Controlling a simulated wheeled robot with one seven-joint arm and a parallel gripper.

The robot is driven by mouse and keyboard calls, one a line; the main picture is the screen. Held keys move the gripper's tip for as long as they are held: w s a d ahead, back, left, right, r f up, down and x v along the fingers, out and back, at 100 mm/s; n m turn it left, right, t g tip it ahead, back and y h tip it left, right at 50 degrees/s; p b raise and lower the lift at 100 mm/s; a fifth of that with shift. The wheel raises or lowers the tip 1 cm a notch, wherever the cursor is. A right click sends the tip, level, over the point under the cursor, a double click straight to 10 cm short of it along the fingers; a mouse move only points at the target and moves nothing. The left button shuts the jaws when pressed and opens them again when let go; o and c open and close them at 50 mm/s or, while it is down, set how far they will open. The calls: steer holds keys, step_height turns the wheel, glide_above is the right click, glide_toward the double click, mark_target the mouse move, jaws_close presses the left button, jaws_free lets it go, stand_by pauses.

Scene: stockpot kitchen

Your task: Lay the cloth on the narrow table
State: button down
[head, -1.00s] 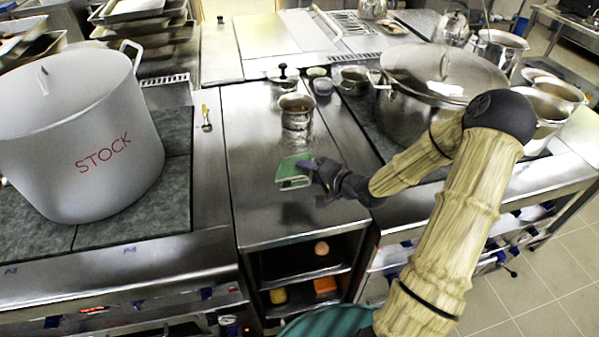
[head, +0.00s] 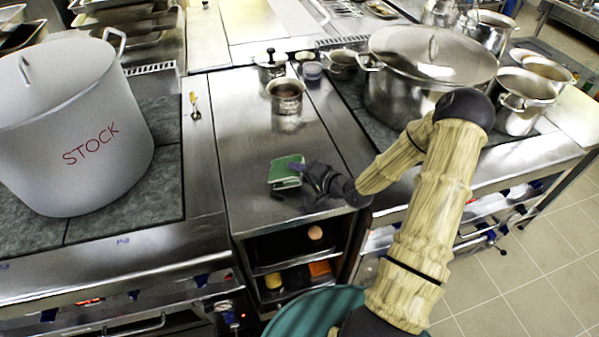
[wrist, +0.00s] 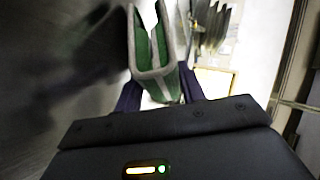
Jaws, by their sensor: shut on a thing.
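The cloth (head: 286,171) is green with a pale edge and looks folded. My gripper (head: 304,170) is shut on it, with the cloth at the fingertips over the front part of the narrow table (head: 245,150). In the wrist view the cloth (wrist: 158,50) stands up folded between the two dark fingers (wrist: 160,95). I cannot tell whether its lower edge touches the steel top. The narrow table is a steel counter between two stoves, with open shelves below.
A big stockpot marked STOCK (head: 80,125) stands to the left. A small pot (head: 286,95) stands farther back on the narrow table. A large lidded pot (head: 425,75) is to the right.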

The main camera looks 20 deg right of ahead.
steer(key=c, duration=0.9)
jaws_free()
steer(key=shift+f, duration=0.1)
steer(key=shift+o, duration=0.2)
steer(key=shift+s+d, duration=0.1)
steer(key=v, duration=1.2)
steer(key=shift+b, duration=0.3)
